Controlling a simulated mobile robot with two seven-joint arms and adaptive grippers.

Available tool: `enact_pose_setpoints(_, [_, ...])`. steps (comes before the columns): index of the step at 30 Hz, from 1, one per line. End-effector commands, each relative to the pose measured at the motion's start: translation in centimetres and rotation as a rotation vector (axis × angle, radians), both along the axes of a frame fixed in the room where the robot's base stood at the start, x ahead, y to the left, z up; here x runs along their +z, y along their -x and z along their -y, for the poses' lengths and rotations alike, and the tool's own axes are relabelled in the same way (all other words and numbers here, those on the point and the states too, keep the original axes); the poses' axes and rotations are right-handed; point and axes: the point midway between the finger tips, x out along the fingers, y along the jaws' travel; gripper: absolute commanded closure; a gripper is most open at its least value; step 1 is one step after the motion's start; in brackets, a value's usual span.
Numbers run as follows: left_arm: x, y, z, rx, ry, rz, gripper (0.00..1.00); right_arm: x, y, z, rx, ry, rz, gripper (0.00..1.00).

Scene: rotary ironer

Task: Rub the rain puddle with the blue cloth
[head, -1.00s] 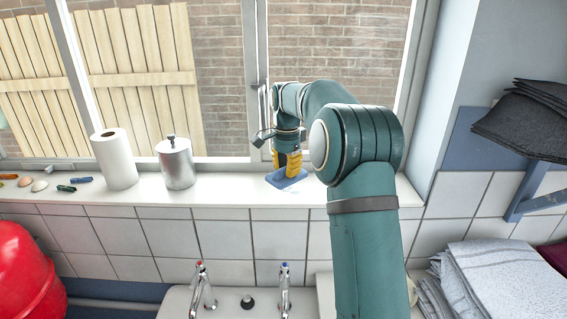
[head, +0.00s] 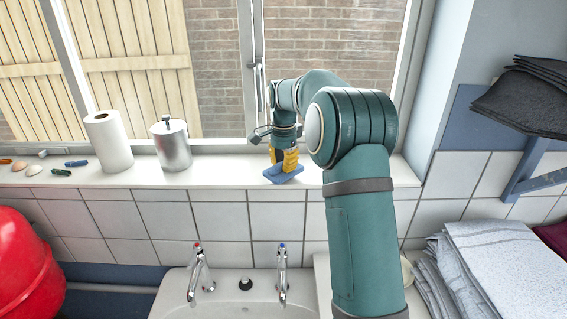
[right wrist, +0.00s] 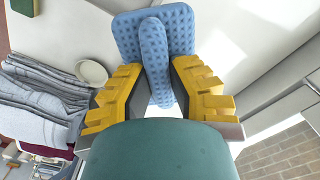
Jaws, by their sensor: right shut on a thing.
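The blue cloth (head: 284,174) is a folded, dimpled pad at the front edge of the white window sill (head: 225,173). My right gripper (head: 284,163) has yellow fingers and is shut on the cloth's raised middle, pointing down. In the right wrist view the cloth (right wrist: 126,38) shows flat with an upright fold between the yellow fingers (right wrist: 156,88). I cannot tell whether it touches the sill. I cannot make out the rain puddle; the cloth and my right arm cover part of the sill. My left gripper is out of view.
The window (head: 200,75) is behind. A sink (head: 245,286) with two taps is below. Folded towels (head: 500,270) lie at right.

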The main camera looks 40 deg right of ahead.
Motion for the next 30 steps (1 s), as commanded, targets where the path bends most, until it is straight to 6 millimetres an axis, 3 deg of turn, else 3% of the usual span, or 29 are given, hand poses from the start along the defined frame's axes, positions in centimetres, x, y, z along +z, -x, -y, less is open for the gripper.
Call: enact_pose_setpoints(30, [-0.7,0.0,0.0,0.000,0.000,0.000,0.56,-1.4,0.0,0.0,0.000,0.000,0.000,1.00])
